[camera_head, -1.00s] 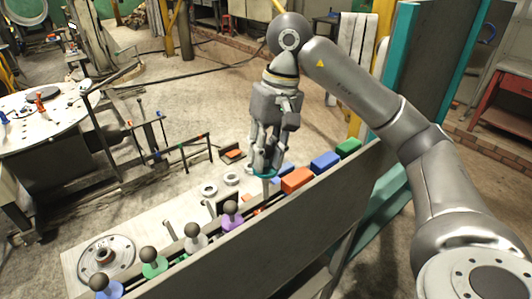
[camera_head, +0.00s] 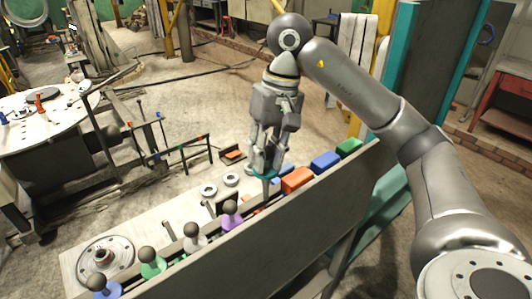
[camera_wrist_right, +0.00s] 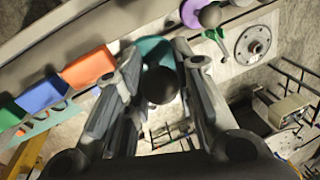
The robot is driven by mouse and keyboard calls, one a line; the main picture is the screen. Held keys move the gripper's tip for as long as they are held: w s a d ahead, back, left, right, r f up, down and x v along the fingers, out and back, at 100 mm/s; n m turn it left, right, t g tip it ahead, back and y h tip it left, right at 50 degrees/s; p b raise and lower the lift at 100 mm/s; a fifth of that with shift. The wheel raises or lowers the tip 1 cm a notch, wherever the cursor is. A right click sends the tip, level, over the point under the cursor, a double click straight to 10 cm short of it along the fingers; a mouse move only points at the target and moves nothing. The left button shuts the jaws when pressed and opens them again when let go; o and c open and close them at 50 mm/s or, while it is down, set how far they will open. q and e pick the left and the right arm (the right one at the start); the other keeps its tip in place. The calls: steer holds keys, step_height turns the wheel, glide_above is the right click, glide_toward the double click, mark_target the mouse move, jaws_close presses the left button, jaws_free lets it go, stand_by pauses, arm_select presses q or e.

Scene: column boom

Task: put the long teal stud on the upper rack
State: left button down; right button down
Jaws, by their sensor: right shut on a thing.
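The teal stud has a dark ball top (camera_wrist_right: 162,86) and a teal flange (camera_wrist_right: 154,52) in the right wrist view. Its teal flange also shows below the fingers in the head view (camera_head: 264,175). My right gripper (camera_head: 265,165) points down, shut on this stud at the row behind the grey panel. In the wrist view its two fingers (camera_wrist_right: 158,80) lie on either side of the ball. Dark peg racks show in the head view, a nearer one (camera_head: 187,154) and one farther left (camera_head: 145,127); I cannot tell which is the upper rack. My left gripper is out of view.
Purple (camera_head: 231,214), white (camera_head: 195,238), green (camera_head: 152,262) and blue (camera_head: 102,287) ball-topped studs stand along the row. Orange (camera_head: 297,180), blue (camera_head: 325,161) and green (camera_head: 348,147) blocks are right of my gripper. The grey panel (camera_head: 280,235) rises in front. A round table (camera_head: 50,125) stands left.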

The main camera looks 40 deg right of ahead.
mark_target(266, 168)
steer(key=shift+f+b, duration=4.7)
steer(key=shift+f, duration=0.55)
steer(key=c, duration=1.5)
jaws_free()
steer(key=shift+r, duration=0.1)
steer(key=shift+r+p, duration=3.15)
steer(key=shift+r, duration=0.55)
